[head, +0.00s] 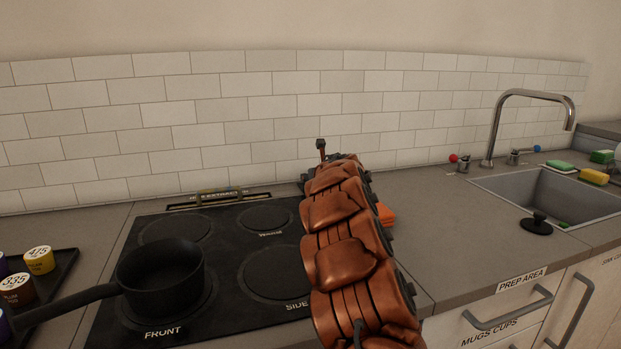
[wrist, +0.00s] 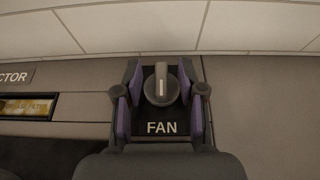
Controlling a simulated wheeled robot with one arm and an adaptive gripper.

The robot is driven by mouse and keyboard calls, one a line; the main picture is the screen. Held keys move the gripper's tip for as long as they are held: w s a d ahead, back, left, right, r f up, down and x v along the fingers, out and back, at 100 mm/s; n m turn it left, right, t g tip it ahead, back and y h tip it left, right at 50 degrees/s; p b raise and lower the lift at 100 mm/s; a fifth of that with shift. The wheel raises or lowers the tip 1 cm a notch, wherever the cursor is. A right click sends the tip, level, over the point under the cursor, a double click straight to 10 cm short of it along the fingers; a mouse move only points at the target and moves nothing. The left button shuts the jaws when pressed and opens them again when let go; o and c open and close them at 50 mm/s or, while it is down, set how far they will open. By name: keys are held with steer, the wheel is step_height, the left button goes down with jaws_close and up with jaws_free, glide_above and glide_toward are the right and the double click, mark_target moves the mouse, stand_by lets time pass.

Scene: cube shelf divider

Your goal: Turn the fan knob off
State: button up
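The fan knob (wrist: 161,85) is a round dark grey knob with a pale bar that stands upright in the wrist view. It sits above a black plate with the white label FAN (wrist: 162,128). My gripper (wrist: 160,95) is open, with one purple-padded finger on the left of the knob and one on the right. A gap shows on both sides of the knob, so the fingers look apart from it. In the head view my copper-coloured arm reaches toward the wall and hides the knob.
A black hob (head: 205,262) with a dark pan (head: 160,275) lies left of my arm. An extractor strip (head: 219,198) runs along its back edge. An orange item (head: 386,214) lies just right of my arm. The sink (head: 556,194) and tap (head: 497,125) are at the right.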

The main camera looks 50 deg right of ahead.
steer(key=shift+s, duration=0.1)
steer(key=shift+v, duration=5.95)
steer(key=shift+r, duration=0.1)
